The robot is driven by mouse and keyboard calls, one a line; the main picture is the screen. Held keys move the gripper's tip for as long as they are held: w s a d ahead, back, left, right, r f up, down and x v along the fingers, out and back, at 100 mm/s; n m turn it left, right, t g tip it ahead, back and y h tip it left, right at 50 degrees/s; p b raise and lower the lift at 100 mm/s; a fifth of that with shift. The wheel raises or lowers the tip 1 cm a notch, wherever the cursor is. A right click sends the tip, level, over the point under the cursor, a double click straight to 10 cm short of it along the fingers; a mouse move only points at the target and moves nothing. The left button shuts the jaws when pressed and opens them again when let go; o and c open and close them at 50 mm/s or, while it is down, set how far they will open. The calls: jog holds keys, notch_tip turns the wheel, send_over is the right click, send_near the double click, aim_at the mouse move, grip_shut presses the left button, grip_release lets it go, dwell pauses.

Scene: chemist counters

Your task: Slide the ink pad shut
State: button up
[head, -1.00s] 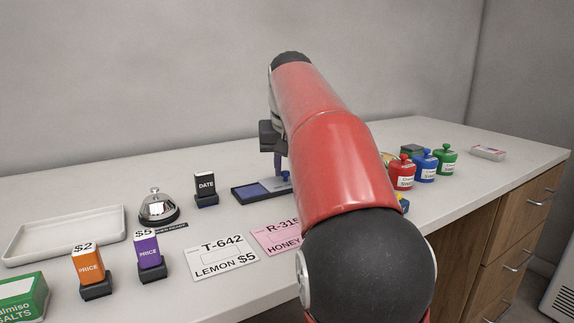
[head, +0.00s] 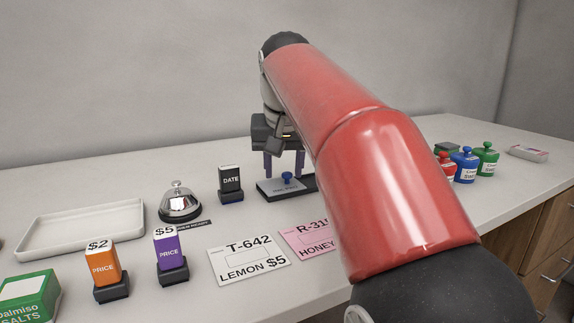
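The ink pad (head: 311,184) lies flat near the middle of the counter. No pad surface shows left of the lid. My gripper (head: 284,170) is above the back of the ink pad, pointing down. Its two purple fingers are apart, one to each side of the knob in the picture, with nothing between them. I cannot tell whether they touch the lid.
A DATE stamp (head: 231,183) stands just left of the ink pad, with a bell (head: 179,204) beyond it. Price cards (head: 249,259) lie in front. Colored jars (head: 464,165) stand to the right. My arm hides the counter between.

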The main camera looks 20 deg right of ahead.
aim_at(285, 192)
jog(key=p+v, duration=0.2)
jog(key=v, duration=0.5)
jog(key=shift+r, duration=0.4)
jog(key=shift+s, duration=0.1)
